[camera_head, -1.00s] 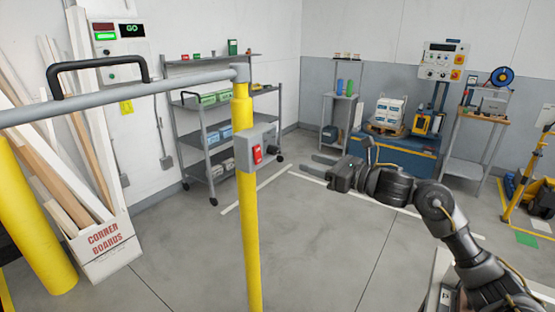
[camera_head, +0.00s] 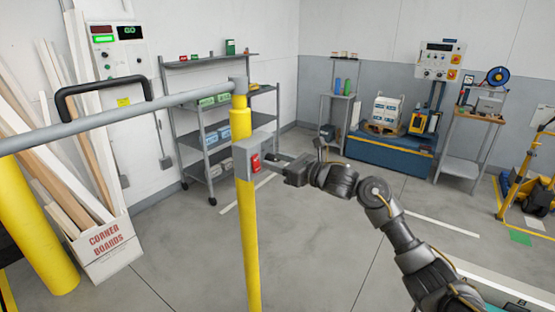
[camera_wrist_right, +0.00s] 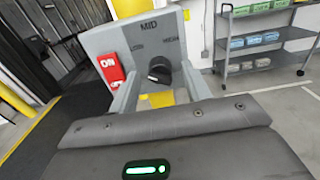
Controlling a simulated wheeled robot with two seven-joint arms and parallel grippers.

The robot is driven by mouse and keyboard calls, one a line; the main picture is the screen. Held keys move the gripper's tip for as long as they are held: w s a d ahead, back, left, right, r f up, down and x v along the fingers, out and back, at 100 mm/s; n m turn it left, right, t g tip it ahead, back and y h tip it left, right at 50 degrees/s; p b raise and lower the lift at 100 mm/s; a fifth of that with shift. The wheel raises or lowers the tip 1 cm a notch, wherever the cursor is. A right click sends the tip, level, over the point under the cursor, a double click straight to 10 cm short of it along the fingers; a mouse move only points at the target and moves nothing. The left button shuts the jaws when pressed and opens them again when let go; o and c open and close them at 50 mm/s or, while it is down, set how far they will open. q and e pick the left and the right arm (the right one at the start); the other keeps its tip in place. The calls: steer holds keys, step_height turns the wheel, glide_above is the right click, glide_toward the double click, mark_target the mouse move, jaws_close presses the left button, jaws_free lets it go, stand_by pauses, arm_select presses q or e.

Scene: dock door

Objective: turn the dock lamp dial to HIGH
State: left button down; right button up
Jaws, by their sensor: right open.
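The grey lamp box (camera_head: 252,151) is fixed to a yellow post, with a red switch (camera_head: 256,162) on its face. In the right wrist view the red switch (camera_wrist_right: 110,70) reads ON, and the word MID is on the box (camera_wrist_right: 130,42) above the black dial (camera_wrist_right: 160,70). The dial's pointer setting is not clear. My right gripper (camera_head: 275,160) is open in front of the box; in the wrist view its fingers (camera_wrist_right: 159,80) stand on either side of the dial, with no clear contact. In the head view the gripper hides the dial. My left gripper is out of view.
A grey rail with a black handle (camera_head: 103,92) runs left from the yellow post (camera_head: 247,230). A shelf rack (camera_head: 212,137) stands behind the post. A box of corner boards (camera_head: 105,248) is at left. The floor right of the post is open.

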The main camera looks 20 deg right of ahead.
steer(key=c, duration=1)
